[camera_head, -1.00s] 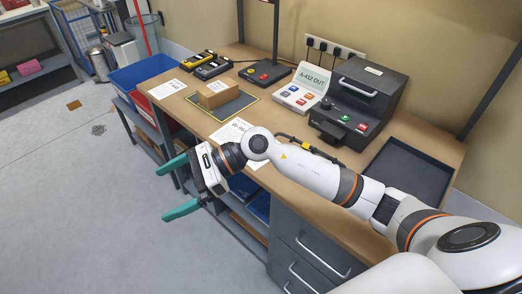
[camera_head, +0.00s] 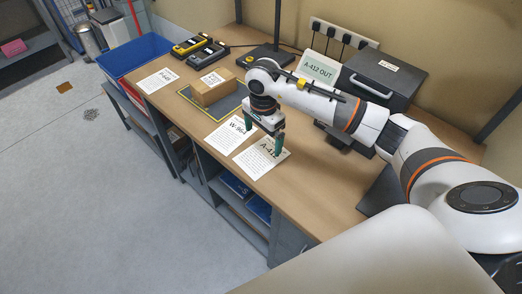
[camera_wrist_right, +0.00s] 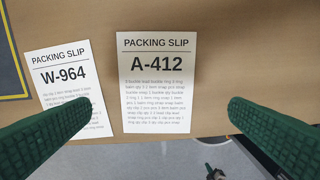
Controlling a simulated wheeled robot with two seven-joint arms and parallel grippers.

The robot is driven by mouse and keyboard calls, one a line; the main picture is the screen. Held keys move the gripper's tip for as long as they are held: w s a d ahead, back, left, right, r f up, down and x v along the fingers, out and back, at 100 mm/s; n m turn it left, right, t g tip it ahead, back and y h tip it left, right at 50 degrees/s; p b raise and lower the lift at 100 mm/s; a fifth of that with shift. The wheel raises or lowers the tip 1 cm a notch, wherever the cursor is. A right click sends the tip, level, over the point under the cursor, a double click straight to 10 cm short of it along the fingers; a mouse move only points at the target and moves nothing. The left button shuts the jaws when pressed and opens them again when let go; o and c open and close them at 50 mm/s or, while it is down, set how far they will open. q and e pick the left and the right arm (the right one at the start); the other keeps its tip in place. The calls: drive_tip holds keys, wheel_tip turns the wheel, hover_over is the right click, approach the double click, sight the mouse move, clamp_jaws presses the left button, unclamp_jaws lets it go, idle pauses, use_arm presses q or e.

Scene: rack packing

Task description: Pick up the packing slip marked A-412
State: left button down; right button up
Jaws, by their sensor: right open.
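The packing slip marked A-412 (camera_head: 258,160) lies flat on the workbench near its front edge. In the right wrist view the A-412 slip (camera_wrist_right: 156,84) is centred, with its text readable. My right gripper (camera_head: 262,136) points down just above the slip. In the right wrist view its two green fingers (camera_wrist_right: 160,112) are wide apart, one on each side of the slip, with nothing between them held. A second slip marked W-964 (camera_wrist_right: 66,88) lies just left of the A-412 slip, partly covered by the left finger; it also shows in the head view (camera_head: 228,133). My left gripper is not in view.
A cardboard box (camera_head: 212,88) sits on a dark mat (camera_head: 186,91) with a yellow border. Another slip (camera_head: 158,79) lies farther left. A blue bin (camera_head: 133,55) stands beyond the bench's left end. A dark machine (camera_head: 383,78) stands behind my right arm.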

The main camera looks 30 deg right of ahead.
sight(262, 156)
drive_tip(key=shift+d+f, duration=0.2)
drive_tip(key=shift+f, duration=0.7)
drive_tip(key=f+p, duration=0.1)
drive_tip(key=f, duration=0.2)
drive_tip(key=f+p, duration=0.1)
drive_tip(key=shift+w+a+f+p, duration=0.15)
drive_tip(key=shift+w+a+p, duration=0.1)
drive_tip(key=shift+p, duration=0.1)
drive_tip(key=shift+f, duration=0.6)
drive_tip(key=shift+d+f, duration=0.1)
use_arm(q)
drive_tip(key=r, duration=0.3)
drive_tip(key=shift+s+d+r, duration=0.1)
drive_tip(key=shift+s, duration=0.15)
use_arm(e)
drive_tip(key=c, duration=0.6)
